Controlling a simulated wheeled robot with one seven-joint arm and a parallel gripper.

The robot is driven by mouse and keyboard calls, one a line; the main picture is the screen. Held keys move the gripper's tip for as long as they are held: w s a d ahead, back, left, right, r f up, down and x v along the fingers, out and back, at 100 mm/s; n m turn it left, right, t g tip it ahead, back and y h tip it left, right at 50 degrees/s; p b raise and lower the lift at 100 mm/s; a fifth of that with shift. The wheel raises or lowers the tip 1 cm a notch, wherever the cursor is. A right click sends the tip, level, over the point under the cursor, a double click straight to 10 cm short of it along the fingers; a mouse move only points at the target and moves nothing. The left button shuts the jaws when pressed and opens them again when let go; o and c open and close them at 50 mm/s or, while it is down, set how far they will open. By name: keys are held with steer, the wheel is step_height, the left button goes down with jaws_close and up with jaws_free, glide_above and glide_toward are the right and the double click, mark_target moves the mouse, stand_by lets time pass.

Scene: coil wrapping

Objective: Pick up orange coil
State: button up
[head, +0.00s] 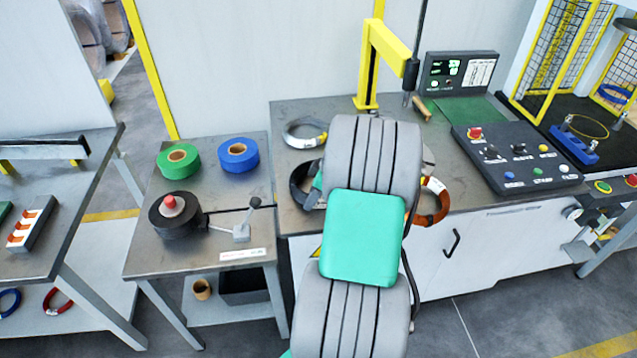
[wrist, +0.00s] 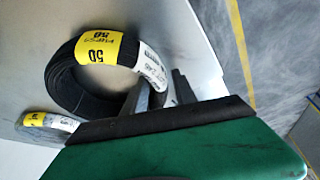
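The orange coil (head: 432,203) lies at the front edge of the workbench in the head view, just right of my arm, which hides its left part. It does not show in the wrist view. A black coil (head: 300,186) lies left of my arm. In the wrist view, a black coil (wrist: 68,92) with yellow and white labels lies close to my gripper (wrist: 165,80). The two fingers are apart, near the white-labelled side of this coil. I cannot tell whether they touch it.
A white coil (head: 304,133) lies behind the black one. The control panel (head: 517,158) and yellow post (head: 371,60) stand on the bench. Green tape (head: 179,160) and blue tape (head: 238,155) lie on the small left table. Bench surface between orange coil and panel is clear.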

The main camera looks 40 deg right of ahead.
jaws_close()
stand_by(1.0)
steer(key=shift+w+d+r, duration=0.1)
steer(key=shift+r, duration=0.1)
